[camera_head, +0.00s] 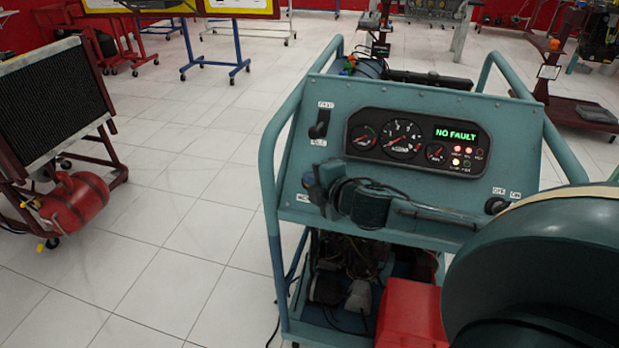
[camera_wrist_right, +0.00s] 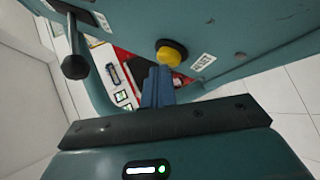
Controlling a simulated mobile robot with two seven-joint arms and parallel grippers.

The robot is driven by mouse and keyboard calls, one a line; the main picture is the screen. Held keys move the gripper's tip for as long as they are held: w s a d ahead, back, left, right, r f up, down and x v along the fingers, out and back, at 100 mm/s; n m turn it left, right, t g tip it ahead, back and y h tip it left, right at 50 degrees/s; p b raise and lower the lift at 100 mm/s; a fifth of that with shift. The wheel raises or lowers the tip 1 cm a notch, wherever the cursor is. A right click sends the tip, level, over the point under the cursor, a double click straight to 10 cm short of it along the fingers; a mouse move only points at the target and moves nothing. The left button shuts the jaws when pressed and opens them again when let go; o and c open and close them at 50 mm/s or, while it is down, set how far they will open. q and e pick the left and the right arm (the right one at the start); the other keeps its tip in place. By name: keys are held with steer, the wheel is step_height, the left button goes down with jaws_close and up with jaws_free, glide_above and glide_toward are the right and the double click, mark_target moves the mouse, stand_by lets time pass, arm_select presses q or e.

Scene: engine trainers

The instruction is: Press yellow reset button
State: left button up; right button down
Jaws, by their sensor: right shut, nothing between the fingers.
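The yellow reset button (camera_wrist_right: 168,56) sits in a dark round collar on the teal panel in the right wrist view, beside a white label (camera_wrist_right: 203,62). In the head view it is hidden behind my right gripper (camera_head: 314,187), which is at the lower left of the teal control panel (camera_head: 330,92). My right gripper's blue fingers (camera_wrist_right: 158,72) are shut and empty. Their tips appear right beside the button's lower left edge; I cannot tell whether they touch it. My left gripper is not in view.
The dark gauge cluster (camera_head: 418,140) has a green "NO FAULT" display (camera_head: 455,134). A black-knobbed lever (camera_wrist_right: 75,66) stands left of the button in the wrist view. A rotary knob (camera_head: 496,205) is at the panel's lower right.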

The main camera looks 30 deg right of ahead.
steer(key=shift+s+a+r+p, duration=0.3)
steer(key=shift+r+p, duration=0.1)
steer(key=shift+r, duration=0.05)
steer(key=shift+r, duration=0.1)
steer(key=s+a+r+p, duration=0.1)
steer(key=p, duration=0.1)
steer(key=s+a+r+p, duration=0.1)
steer(key=r+p, duration=0.1)
steer(key=shift+s+a+r, duration=0.1)
steer(key=shift+a+r, duration=0.15)
steer(key=shift+a, duration=0.05)
stand_by(0.7)
